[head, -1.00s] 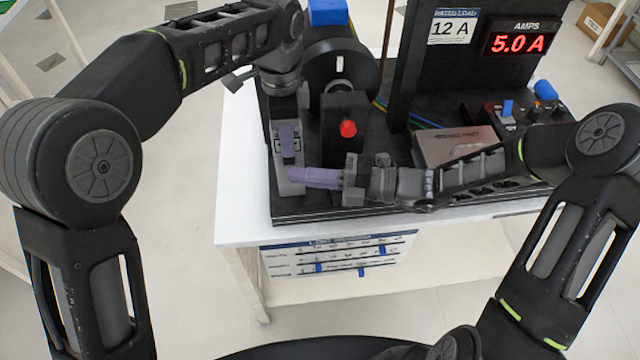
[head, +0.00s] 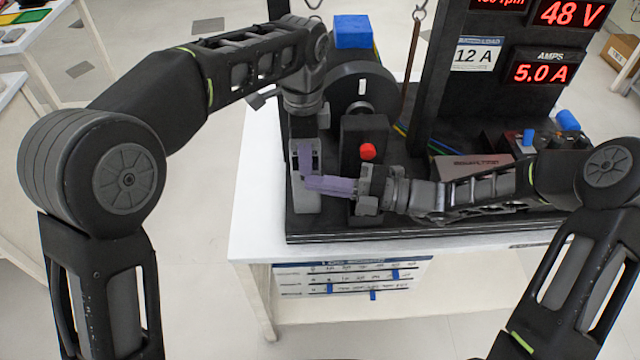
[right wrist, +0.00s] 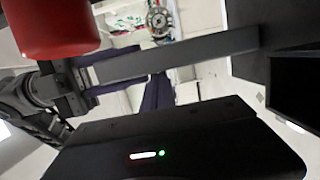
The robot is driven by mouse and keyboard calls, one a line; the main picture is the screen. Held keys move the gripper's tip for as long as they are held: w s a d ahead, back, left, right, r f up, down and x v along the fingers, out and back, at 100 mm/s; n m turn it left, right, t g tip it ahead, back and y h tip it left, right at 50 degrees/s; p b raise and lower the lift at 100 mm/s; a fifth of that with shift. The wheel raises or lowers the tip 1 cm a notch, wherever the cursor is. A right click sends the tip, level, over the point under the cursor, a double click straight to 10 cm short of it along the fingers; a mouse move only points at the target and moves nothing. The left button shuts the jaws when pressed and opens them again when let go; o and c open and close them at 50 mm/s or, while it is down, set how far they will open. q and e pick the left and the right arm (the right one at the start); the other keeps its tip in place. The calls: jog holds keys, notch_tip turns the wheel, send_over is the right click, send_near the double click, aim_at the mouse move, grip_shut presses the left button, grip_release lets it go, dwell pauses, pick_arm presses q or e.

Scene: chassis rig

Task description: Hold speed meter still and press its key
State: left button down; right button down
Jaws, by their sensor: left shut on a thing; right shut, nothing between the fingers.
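The speed meter (head: 306,202) is a grey hand-held device near the left front edge of the black rig. My left gripper (head: 305,160), with purple fingers, comes down from above and is shut on its upper part. My right gripper (head: 310,183) reaches in from the right, shut and empty. Its purple fingertips overlap the meter's face just below the left fingers; I cannot tell whether they touch it. The key is hidden behind the fingers. In the right wrist view, dark purple fingers show in the middle, and the meter cannot be made out clearly.
A red knob (head: 367,151) on a black block stands just behind my right gripper, and it looms close in the right wrist view (right wrist: 52,25). A dark wheel (head: 358,88) is behind. Control switches are at the right. The white table's front edge (head: 245,247) is clear.

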pick_arm(q)
jog(key=shift+s+d+f, duration=0.2)
jog(key=shift+s+f, duration=0.05)
jog(key=shift+s, duration=0.15)
pick_arm(e)
jog(key=shift+w+d+t, duration=0.2)
jog(key=shift+w+t, duration=0.1)
pick_arm(q)
jog(key=shift+w+a, duration=0.15)
jog(key=shift+w, duration=0.05)
pick_arm(e)
jog(key=s+d, duration=0.7)
jog(key=d, duration=0.2)
jog(key=shift+d, duration=0.2)
jog(key=shift+s, duration=0.1)
pick_arm(q)
jog(key=c, duration=1.3)
grip_release()
jog(key=shift+w, duration=0.1)
jog(key=shift+o, duration=1.4)
jog(key=shift+r, duration=0.15)
